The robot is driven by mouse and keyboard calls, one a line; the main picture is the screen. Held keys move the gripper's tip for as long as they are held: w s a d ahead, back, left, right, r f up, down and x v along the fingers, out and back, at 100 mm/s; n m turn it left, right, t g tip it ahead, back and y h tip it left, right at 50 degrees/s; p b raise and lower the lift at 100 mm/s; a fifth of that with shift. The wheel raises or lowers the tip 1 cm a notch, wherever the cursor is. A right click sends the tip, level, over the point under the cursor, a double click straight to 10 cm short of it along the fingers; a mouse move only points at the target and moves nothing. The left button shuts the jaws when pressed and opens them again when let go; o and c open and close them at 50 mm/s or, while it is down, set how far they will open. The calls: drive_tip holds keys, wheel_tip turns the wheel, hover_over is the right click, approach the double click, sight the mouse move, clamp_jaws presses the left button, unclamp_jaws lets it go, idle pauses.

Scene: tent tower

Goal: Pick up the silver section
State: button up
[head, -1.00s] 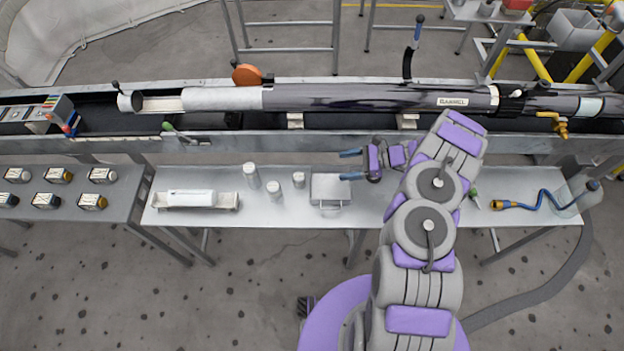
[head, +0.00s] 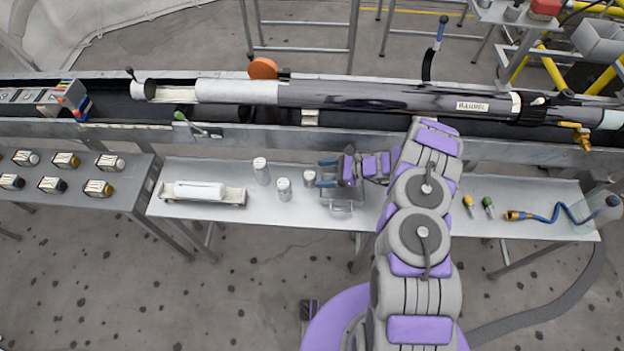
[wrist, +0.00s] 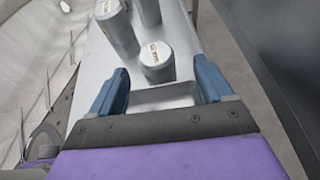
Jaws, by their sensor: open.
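Three upright silvery-white cylinders stand on the metal table: a tall one (head: 261,171), a middle one (head: 284,190) and a short one (head: 309,178). I cannot tell from their labels which is the silver section. My gripper (head: 327,172) is open, its blue fingers pointing left, just right of the short cylinder. In the wrist view, a labelled cylinder (wrist: 155,62) lies ahead between the open fingers (wrist: 160,66), with nothing gripped. The other two cylinders show beyond it, partly cut off by the frame's top.
A grey tray (head: 342,208) sits under my gripper, partly hidden. A white cylinder (head: 200,190) lies in a cradle at the table's left. A long dark barrel (head: 380,98) lies along the rail behind. A blue hose (head: 560,213) lies at the right.

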sight(312, 175)
drive_tip(key=x, duration=0.4)
drive_tip(key=shift+s+a+f, duration=0.1)
drive_tip(key=shift+s+a, duration=0.15)
drive_tip(key=shift+w+a+f+b, duration=0.1)
drive_tip(key=shift+a+f+b, duration=0.2)
drive_tip(key=shift+b, duration=0.15)
drive_tip(key=shift+d+r, duration=0.1)
drive_tip(key=shift+d, duration=0.05)
drive_tip(key=shift+d, duration=0.1)
drive_tip(key=shift+a, duration=0.6)
drive_tip(key=c, duration=0.5)
drive_tip(key=shift+d, duration=0.35)
drive_tip(key=c, duration=0.6)
drive_tip(key=shift+c, duration=0.7)
drive_tip(key=shift+a, duration=0.1)
